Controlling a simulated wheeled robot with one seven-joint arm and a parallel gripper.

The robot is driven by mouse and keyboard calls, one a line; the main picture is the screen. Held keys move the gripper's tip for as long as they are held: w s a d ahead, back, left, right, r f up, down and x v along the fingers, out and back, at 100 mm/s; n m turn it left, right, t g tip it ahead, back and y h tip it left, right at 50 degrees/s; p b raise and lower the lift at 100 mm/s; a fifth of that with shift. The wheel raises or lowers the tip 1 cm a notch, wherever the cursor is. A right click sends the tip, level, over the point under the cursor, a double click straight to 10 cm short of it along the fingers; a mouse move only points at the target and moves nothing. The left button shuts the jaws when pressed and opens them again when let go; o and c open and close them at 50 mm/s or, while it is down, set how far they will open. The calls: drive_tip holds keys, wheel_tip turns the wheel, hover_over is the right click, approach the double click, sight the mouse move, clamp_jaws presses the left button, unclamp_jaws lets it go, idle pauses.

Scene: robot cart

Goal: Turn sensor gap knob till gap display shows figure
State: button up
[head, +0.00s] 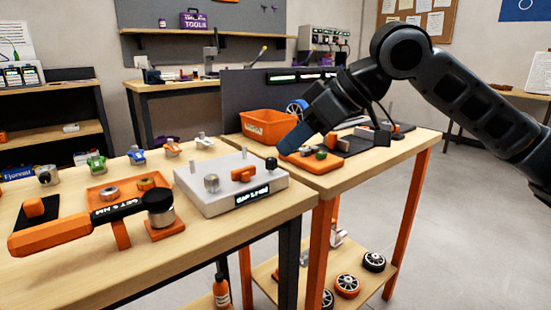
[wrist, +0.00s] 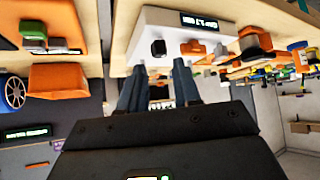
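A pale grey box (head: 225,207) stands on the left table. Its front gap display (head: 252,194) begins "GAP 1"; the rest is hard to read, and it shows upside down in the wrist view (wrist: 199,20). On the box are a black knob (head: 271,164), an orange block (head: 243,174) and a metal post (head: 211,183). My gripper (head: 289,146) is right of and behind the black knob. In the wrist view, my gripper's fingers (wrist: 159,88) are apart and empty; the black knob (wrist: 158,48) lies beyond them, untouched.
An orange tray (head: 124,191) with ring parts and several small coloured fixtures lie left of the box. A large orange-handled tool (head: 50,236) lies in front. An orange bin (head: 268,127) and an orange tray (head: 309,162) are on the right table. Floor to the right is clear.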

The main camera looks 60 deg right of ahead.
sight(272, 158)
drive_tip(key=b+x, duration=0.1)
drive_tip(key=x, duration=0.4)
clamp_jaws()
